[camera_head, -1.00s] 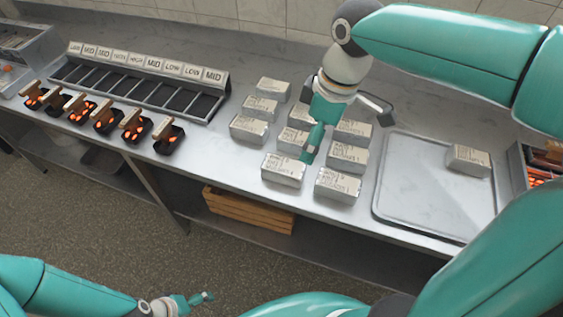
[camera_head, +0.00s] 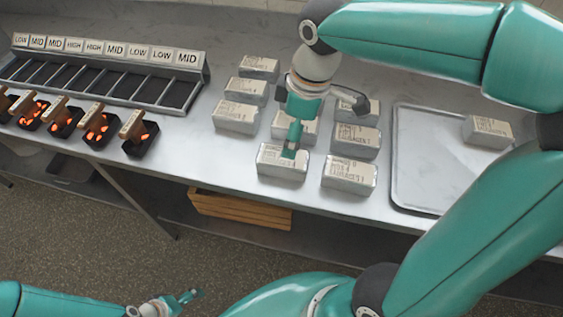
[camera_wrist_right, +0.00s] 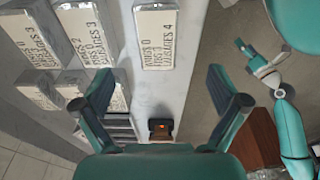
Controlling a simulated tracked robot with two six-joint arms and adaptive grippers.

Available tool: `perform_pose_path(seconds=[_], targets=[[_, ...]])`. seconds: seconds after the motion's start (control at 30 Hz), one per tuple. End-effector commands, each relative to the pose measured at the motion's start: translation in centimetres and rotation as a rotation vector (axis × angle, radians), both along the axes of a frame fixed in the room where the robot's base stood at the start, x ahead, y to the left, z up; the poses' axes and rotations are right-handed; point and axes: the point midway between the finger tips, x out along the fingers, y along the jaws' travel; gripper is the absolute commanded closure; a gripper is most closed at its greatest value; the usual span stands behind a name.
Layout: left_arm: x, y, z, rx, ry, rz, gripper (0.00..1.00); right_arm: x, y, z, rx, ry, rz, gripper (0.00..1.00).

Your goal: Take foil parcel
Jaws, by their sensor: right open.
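Several silver foil parcels with printed labels stand on the counter in the head view. My right gripper (camera_head: 322,125) is open and empty above them, with one fingertip in front of the front-row parcel (camera_head: 283,168). Another front-row parcel (camera_head: 350,178) is to its right. In the right wrist view, a labelled parcel (camera_wrist_right: 156,38) lies ahead of the open fingers of my right gripper (camera_wrist_right: 160,85), between their lines and apart from them. My left gripper (camera_head: 190,297) is low at the front, away from the counter; its opening is too small to tell.
A metal tray (camera_head: 420,185) at the right holds one parcel (camera_head: 487,131). A slotted rack (camera_head: 100,77) with LOW, MID and HIGH labels stands at the left, with several black boxes of glowing coals before it. A wooden crate (camera_head: 240,210) is below the counter.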

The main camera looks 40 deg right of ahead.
Motion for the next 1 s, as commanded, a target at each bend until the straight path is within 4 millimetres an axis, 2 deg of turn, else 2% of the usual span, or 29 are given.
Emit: perform_pose_path(seconds=[0.03,0.1,0.23,0.57,0.8,1.0], targets=[[0.0,0.0,-0.1,0.0,0.0,0.0,0.08,0.0,0.0,-1.3,0.0,0.007,-0.002,0.03],[0.0,0.0,-0.2,0.0,0.0,0.0,0.08,0.1,0.1,-2.8,0.0,0.007,-0.003,0.03],[0.0,0.0,-0.3,0.0,0.0,0.0,0.08,0.4,0.3,-4.9,0.001,0.005,-0.006,0.03],[0.0,0.0,-0.2,0.0,0.0,0.0,0.08,0.8,0.6,-7.1,0.0,0.004,-0.007,0.03],[0.0,0.0,0.0,0.0,0.0,0.0,0.08,1.6,1.0,-10.4,0.0,0.004,-0.008,0.03],[0.0,0.0,0.0,0.0,0.0,0.0,0.08,1.7,1.0,-11.2,0.002,0.001,-0.008,0.03]])
